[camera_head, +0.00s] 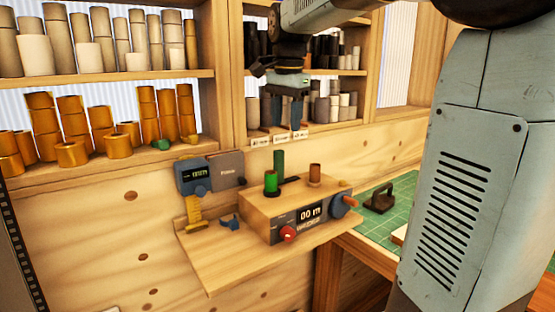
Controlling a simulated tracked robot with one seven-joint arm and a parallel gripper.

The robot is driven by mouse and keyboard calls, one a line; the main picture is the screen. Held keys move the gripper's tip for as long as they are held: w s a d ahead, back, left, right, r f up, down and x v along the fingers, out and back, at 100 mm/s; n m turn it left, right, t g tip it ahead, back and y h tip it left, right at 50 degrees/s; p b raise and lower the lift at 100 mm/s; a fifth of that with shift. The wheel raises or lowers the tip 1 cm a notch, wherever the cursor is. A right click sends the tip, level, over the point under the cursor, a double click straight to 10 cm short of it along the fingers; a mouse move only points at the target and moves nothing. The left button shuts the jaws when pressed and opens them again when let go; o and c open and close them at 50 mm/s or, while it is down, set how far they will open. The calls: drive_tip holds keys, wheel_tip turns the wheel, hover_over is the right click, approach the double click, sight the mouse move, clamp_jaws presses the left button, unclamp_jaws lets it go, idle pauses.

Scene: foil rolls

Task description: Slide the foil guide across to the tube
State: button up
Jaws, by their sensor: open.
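A wooden winding box (262,222) with a "00 m" display stands on a small wooden shelf (212,268). On its top are a green upright cylinder (278,164), a shorter green one (271,181), a low dark flat bar (290,181) beside them, and a brown tube (315,174) to the right. I cannot tell for sure which part is the foil guide; the dark bar may be it. My gripper (287,122) points down above and behind the box top in the picture, open and empty, apart from the parts below.
A blue-grey gauge (194,174) and a small blue piece (230,222) sit at left. Shelves of rolls (100,76) stand behind. A green mat (405,188) lies right.

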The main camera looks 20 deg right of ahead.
sight(278, 158)
drive_tip(key=w+m+g, duration=0.1)
drive_tip(key=w+m, duration=0.2)
drive_tip(key=w, duration=0.4)
wheel_tip(278, 158, down, 13)
idle(0.4)
drive_tip(key=shift+c, duration=0.3)
drive_tip(key=shift+s+r, duration=0.1)
drive_tip(key=c, duration=0.8)
clamp_jaws()
